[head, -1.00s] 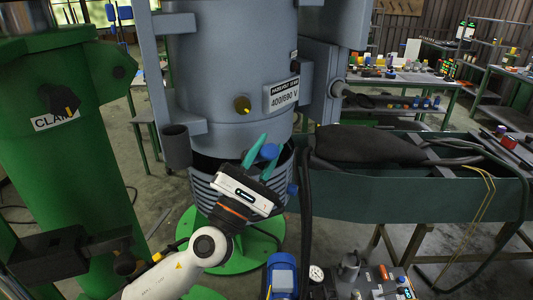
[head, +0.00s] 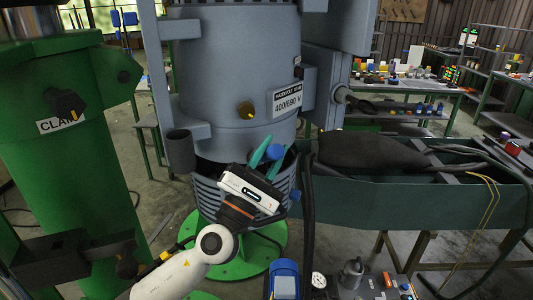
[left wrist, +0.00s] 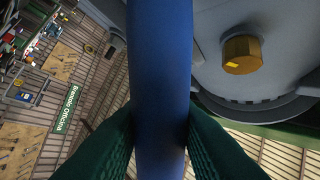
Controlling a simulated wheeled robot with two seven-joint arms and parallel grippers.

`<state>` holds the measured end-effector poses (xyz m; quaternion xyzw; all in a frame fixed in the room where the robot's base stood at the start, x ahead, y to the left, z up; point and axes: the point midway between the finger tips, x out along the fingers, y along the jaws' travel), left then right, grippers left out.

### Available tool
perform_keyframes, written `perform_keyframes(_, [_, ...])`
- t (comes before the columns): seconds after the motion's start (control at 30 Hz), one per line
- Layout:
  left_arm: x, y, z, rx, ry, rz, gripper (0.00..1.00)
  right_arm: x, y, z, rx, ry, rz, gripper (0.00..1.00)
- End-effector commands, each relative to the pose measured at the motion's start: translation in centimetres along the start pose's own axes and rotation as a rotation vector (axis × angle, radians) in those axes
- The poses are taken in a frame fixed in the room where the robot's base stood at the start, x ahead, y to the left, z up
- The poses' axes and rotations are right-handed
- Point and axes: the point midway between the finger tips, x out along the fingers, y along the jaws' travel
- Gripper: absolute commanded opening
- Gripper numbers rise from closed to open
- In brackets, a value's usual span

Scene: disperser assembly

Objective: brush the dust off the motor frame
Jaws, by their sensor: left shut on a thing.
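The motor (head: 235,75) is a tall grey-blue cylinder in the middle of the head view, with a ribbed lower frame (head: 208,195) on a green round base. My left gripper (head: 267,158), with teal fingers, is in front of its lower right side. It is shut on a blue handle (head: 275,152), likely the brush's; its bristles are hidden. In the left wrist view the blue handle (left wrist: 160,80) runs upright between the dark green fingers. The grey motor housing with a brass plug (left wrist: 241,55) is to its right. I cannot tell whether the brush touches the frame. Dust is not discernible.
A green column (head: 75,170) stands at the left. A dark green trough bench (head: 420,200) with a black bag-like thing lies at the right. A black hose hangs close to the right of my gripper. A small table with tools, including a blue one (head: 284,280), is at the bottom.

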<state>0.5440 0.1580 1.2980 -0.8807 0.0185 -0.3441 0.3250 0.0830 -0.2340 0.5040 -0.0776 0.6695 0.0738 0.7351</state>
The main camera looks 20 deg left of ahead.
Motion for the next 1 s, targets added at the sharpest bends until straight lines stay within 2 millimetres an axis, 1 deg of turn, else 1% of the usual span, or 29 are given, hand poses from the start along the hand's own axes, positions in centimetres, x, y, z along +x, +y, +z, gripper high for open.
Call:
perform_keyframes(0.03, [0.5, 0.2, 0.0, 0.0, 0.0, -0.001, 0.03, -0.2, 0.0, 0.0, 0.0, 0.0, 0.0, 0.25])
perform_keyframes(0.2, [1.5, 1.4, 0.0, 0.002, -0.001, -0.002, 0.04, -0.3, -0.1, 0.0, -0.001, 0.0, -0.001, 0.25])
perform_keyframes(0.47, [2.3, 2.3, -0.1, 0.002, -0.001, -0.002, 0.03, -0.3, -0.3, 0.0, -0.001, 0.001, -0.003, 0.25])
perform_keyframes(0.8, [4.2, 4.4, -0.2, 0.001, 0.0, -0.001, 0.03, -0.3, -0.3, 0.0, -0.001, 0.001, -0.003, 0.25])
perform_keyframes(1.0, [4.5, 4.5, -0.1, 0.003, 0.0, 0.0, 0.03, -0.4, -0.2, 0.0, -0.001, 0.001, -0.003, 0.25])
